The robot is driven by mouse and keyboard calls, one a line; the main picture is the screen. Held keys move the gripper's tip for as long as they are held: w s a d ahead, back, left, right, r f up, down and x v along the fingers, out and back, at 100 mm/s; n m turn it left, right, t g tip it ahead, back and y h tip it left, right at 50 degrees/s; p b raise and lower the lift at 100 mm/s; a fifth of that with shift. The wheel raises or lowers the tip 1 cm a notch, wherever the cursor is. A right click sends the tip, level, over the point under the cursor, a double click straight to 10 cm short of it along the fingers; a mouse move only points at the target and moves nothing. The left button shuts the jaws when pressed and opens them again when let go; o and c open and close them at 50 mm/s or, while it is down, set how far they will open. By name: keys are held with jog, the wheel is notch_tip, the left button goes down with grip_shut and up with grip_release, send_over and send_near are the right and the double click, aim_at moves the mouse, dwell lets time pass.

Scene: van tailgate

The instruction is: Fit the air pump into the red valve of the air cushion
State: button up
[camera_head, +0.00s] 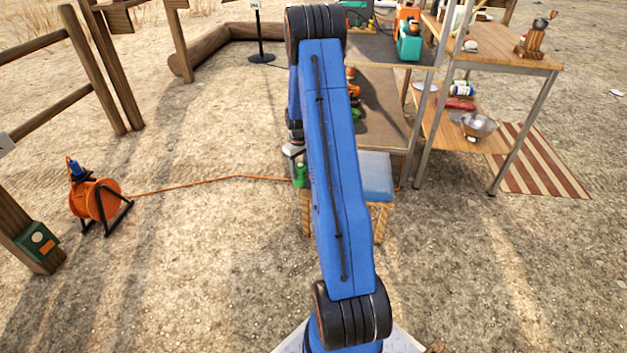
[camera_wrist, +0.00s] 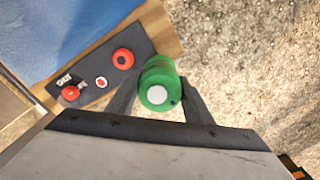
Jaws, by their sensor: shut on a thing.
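My gripper (camera_wrist: 160,92) is shut on the green air pump (camera_wrist: 158,72), a round green body with a pale round end facing the wrist camera. In the head view the pump (camera_head: 300,173) shows beside my blue arm, left of the blue air cushion (camera_head: 376,176). The cushion also fills the upper left of the wrist view (camera_wrist: 60,35). A dark strip by its edge carries a red ring with a dark centre (camera_wrist: 123,59), which looks like the red valve. The pump's far end is hidden.
The dark strip also holds a red knob (camera_wrist: 70,93) by a label and a small red-and-white button (camera_wrist: 101,82). The cushion lies on a wooden stand (camera_head: 382,222). An orange cable reel (camera_head: 95,200) stands left, its cable crossing the ground. Shelves (camera_head: 490,45) stand right.

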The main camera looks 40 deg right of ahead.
jog(key=shift+s+d+r, duration=0.15)
jog(key=shift+d+r, duration=0.1)
jog(key=shift+d, duration=1.05)
jog(key=shift+s+d+r, duration=0.1)
jog(key=shift+d+r, duration=0.2)
jog(key=shift+d, duration=0.95)
jog(key=shift+s+d+r, duration=0.15)
jog(key=shift+d+r, duration=0.1)
jog(key=shift+d, duration=1.05)
jog(key=shift+f, duration=1.6)
jog(key=o, duration=1.4)
jog(key=shift+c, duration=0.2)
notch_tip(320, 180, up, 17)
jog(key=shift+r, duration=0.2)
